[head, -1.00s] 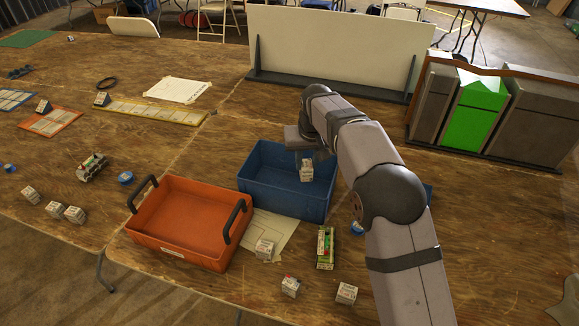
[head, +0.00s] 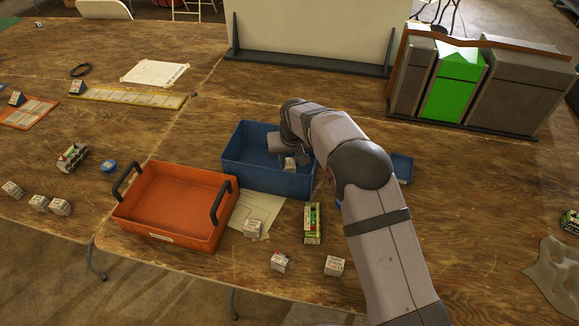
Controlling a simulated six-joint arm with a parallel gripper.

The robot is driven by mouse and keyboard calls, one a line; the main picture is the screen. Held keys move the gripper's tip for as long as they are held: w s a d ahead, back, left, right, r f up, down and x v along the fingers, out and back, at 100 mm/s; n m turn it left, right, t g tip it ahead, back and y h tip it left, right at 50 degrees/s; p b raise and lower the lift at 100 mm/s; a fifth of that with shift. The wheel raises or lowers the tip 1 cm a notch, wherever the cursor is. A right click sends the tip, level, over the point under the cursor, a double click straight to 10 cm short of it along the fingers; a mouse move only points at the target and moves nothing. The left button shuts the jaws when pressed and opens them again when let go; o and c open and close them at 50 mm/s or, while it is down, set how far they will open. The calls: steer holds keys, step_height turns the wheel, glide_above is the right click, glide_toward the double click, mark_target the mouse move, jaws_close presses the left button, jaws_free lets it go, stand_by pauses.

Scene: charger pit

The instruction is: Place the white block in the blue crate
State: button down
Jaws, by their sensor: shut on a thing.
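The blue crate (head: 265,180) stands on the wooden table near the middle of the head view. My gripper (head: 290,156) is down at the crate's opening, toward its right side, and is partly hidden by my own arm. It is shut on a white block (head: 291,164) with printed faces. The block is at or inside the crate's opening; I cannot tell whether it touches the crate floor.
An orange crate (head: 158,233) with dark handles stands left of the blue crate. White blocks (head: 254,228) (head: 280,262) (head: 334,265) and a green box (head: 313,223) lie in front.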

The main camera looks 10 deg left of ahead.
mark_target(290, 165)
steer(key=shift+f+p, duration=0.45)
steer(key=shift+f, duration=1.4)
steer(key=shift+f, duration=0.15)
steer(key=c, duration=1.4)
jaws_free()
steer(key=shift+r, duration=0.25)
steer(key=b+v, duration=0.2)
steer(key=v, duration=1)
steer(key=shift+d+f, duration=0.1)
